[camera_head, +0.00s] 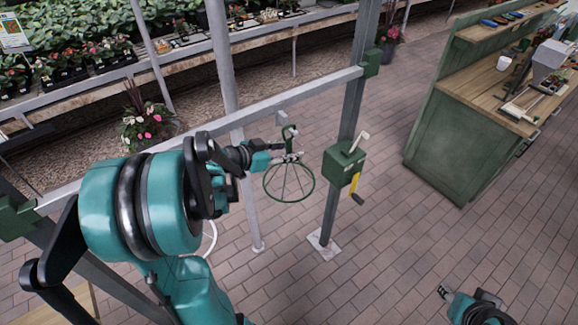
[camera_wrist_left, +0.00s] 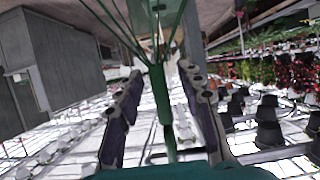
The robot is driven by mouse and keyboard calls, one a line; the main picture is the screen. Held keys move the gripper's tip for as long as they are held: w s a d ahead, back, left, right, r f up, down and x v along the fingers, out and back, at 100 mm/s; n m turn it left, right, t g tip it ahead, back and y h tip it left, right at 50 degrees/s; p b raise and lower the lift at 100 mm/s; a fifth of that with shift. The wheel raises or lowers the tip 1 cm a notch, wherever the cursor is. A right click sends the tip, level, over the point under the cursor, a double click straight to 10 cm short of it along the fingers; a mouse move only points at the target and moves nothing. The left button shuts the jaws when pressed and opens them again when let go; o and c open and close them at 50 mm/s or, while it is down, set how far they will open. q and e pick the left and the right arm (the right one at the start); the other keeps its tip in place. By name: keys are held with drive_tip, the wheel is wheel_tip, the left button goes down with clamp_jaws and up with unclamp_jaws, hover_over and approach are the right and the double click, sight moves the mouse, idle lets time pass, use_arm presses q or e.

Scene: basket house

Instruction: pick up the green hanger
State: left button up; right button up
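The green hanger (camera_head: 289,198) is a thin round ring with spokes and an upright stem. It hangs below the grey crossbar in the head view. In the left wrist view its green stem (camera_wrist_left: 166,105) runs between my finger pads, and its spokes fan out at the top. My left gripper (camera_head: 291,157) is at the stem, just above the ring. In the wrist view, the fingers of my left gripper (camera_wrist_left: 162,75) stand on either side of the stem with gaps showing, so it looks open. My right gripper (camera_head: 444,291) is low at the right; its opening is unclear.
A grey post (camera_head: 350,110) with a green winch box (camera_head: 343,166) and yellow crank handle (camera_head: 355,185) stands just right of the hanger. The crossbar (camera_head: 250,112) runs above my left gripper. A green workbench (camera_head: 450,140) is at the right. Brick floor between is clear.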

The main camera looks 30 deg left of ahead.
use_arm(q)
clamp_jaws()
drive_tip(key=shift+r, duration=0.1)
